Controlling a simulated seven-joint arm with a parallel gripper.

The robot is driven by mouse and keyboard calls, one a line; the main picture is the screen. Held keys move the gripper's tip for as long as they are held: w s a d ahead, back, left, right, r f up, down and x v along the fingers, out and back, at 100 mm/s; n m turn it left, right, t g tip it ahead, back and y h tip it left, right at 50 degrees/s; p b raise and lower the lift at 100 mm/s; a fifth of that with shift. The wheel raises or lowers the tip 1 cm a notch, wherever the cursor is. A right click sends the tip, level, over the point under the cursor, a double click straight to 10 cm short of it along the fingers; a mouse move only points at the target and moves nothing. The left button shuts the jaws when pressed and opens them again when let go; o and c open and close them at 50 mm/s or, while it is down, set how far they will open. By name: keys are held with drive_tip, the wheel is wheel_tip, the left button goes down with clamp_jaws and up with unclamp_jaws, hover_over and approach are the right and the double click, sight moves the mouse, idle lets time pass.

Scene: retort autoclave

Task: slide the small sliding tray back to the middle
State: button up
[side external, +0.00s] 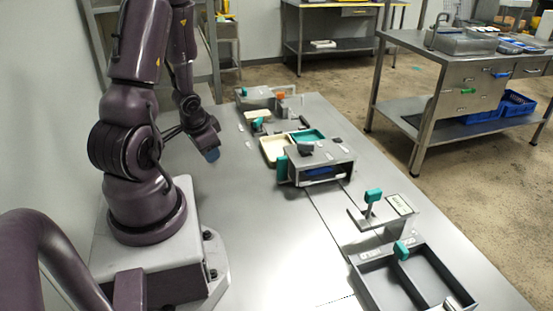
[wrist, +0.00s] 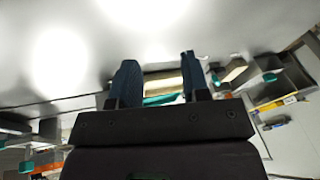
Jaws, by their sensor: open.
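My gripper (side external: 211,154) hangs above the table left of the fixtures in the side view. In the wrist view its two dark blue fingers (wrist: 157,72) stand apart with nothing held between them. No part is plainly marked as the small sliding tray. A cream tray (side external: 274,150) and a teal tray (side external: 311,135) sit side by side behind a grey box (side external: 325,167) with a teal handle (side external: 282,168) at its left. Cream and teal trays show partly in the wrist view (wrist: 162,86), behind the fingers. My gripper is apart from them.
A grey divided bin (side external: 373,285) with a teal knob (side external: 401,250) is at the front right. A bracket with a teal lever (side external: 373,196) stands behind it. More fixtures (side external: 258,97) stand at the far end. The table's left middle is clear.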

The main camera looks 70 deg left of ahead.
drive_tip(key=f+t, duration=0.1)
drive_tip(key=d+f+t, duration=0.1)
drive_tip(key=f, duration=0.1)
drive_tip(key=s+f+m+h, duration=0.1)
drive_tip(key=shift+s+d+f+t, duration=0.1)
drive_tip(key=shift+d+f+t, duration=0.1)
drive_tip(key=shift+t, duration=0.2)
drive_tip(key=shift+w+d+m+t+h, duration=0.35)
drive_tip(key=shift+d+t, duration=0.4)
drive_tip(key=shift+t, duration=0.25)
drive_tip(key=w+d+r+m+t+h, duration=0.2)
drive_tip(key=w+d+r+t, duration=0.1)
drive_tip(key=w+r+t, duration=0.25)
drive_tip(key=shift+t, duration=0.55)
drive_tip(key=x, duration=1.2)
drive_tip(key=shift+w+a+r, duration=0.2)
drive_tip(key=shift+w+a, duration=0.1)
